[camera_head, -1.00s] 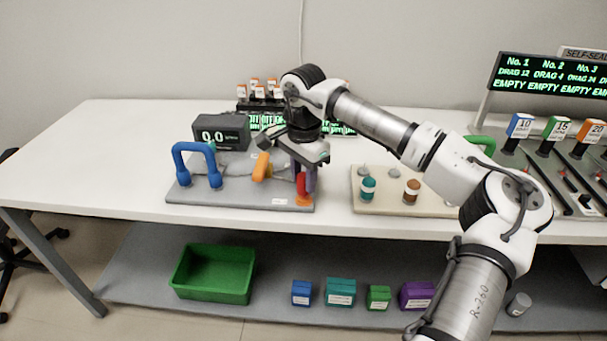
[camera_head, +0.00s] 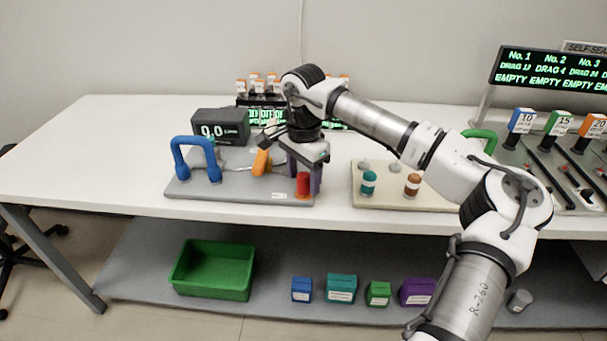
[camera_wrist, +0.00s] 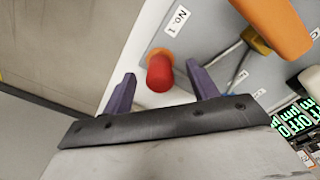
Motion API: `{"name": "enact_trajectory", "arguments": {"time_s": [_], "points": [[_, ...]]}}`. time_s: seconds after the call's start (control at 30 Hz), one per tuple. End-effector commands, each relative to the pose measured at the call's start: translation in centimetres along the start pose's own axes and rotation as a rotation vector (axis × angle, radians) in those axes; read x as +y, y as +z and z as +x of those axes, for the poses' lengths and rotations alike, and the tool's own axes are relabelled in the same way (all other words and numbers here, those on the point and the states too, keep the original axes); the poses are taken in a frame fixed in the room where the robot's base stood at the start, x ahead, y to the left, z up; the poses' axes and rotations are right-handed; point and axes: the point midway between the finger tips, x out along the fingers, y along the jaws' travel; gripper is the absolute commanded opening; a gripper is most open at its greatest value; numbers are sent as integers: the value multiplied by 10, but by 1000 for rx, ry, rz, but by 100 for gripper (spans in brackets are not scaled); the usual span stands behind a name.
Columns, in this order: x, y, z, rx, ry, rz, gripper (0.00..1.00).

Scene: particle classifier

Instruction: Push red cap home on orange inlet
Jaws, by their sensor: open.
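The red cap (camera_head: 303,184) stands upright at the front right corner of the grey board (camera_head: 235,190). In the wrist view the red cap (camera_wrist: 160,73) sits at the orange inlet (camera_wrist: 157,54), whose orange rim shows just beyond it. The inlet also shows as a little orange under the cap in the head view (camera_head: 303,197). I cannot tell whether the cap is fully seated. My gripper (camera_head: 305,178) is over the board's right end. In the wrist view its two purple fingers (camera_wrist: 160,88) are open, one on each side of the cap, with gaps to both.
An orange handle (camera_head: 261,162) and a blue handle (camera_head: 198,160) rise from the board. A black readout (camera_head: 220,126) stands behind. To the right, a beige tray (camera_head: 385,201) holds a teal-topped and a brown-topped jar. The table's left end is clear.

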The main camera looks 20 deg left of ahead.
Motion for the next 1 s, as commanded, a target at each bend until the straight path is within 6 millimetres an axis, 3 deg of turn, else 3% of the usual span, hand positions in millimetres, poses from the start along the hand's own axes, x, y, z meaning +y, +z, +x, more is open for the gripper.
{"name": "enact_trajectory", "arguments": {"time_s": [0.23, 0.7, 1.0], "points": [[0, 0, -12, 2, -2, 1, 59], [0, 0, -112, 2, -2, 1, 59], [0, 0, -138, 0, 0, -1, 59]]}}
